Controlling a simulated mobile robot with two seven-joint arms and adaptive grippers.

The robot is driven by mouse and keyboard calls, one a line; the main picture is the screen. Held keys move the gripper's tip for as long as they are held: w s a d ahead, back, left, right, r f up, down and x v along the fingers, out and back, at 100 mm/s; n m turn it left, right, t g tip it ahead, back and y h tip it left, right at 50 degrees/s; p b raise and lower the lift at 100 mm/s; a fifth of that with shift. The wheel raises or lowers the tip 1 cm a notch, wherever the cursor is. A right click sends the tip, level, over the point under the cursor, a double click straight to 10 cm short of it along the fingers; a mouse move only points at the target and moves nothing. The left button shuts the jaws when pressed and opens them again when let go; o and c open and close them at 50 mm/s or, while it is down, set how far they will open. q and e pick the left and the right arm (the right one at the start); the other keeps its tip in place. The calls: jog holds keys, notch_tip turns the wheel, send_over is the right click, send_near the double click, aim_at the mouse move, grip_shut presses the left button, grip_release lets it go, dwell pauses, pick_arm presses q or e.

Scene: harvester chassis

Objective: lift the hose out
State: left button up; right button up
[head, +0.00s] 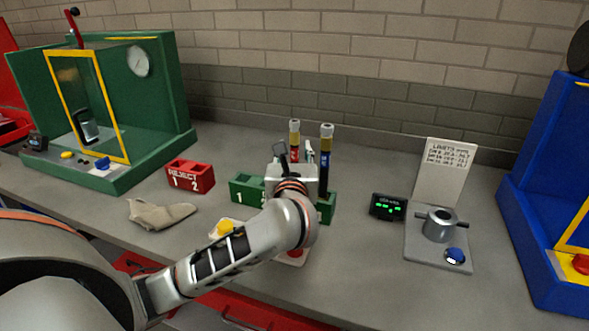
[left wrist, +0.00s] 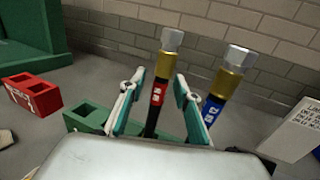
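A hose with a clear tip, a brass collar and a red band (head: 294,138) stands nearly upright in a green block (head: 246,190). A second hose with a blue band (head: 325,158) stands to its right. In the left wrist view the red-banded hose (left wrist: 157,93) shows between the two fingers of my left gripper (left wrist: 158,100), with gaps on both sides. The blue-banded hose (left wrist: 214,105) is outside the right finger. My left gripper (head: 296,154) is open, and its body hides the middle of the green block. My right gripper is not in view.
A red REJECT block (head: 190,177) and a tan cloth glove (head: 161,214) lie left. A small display (head: 388,206), a metal fixture (head: 439,225) and a LIMITS card (head: 446,167) stand right. Green (head: 158,105) and blue (head: 545,180) cabinets flank the grey bench.

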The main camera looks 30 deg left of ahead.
pick_arm(q)
grip_shut()
jog(key=shift+r, duration=0.1)
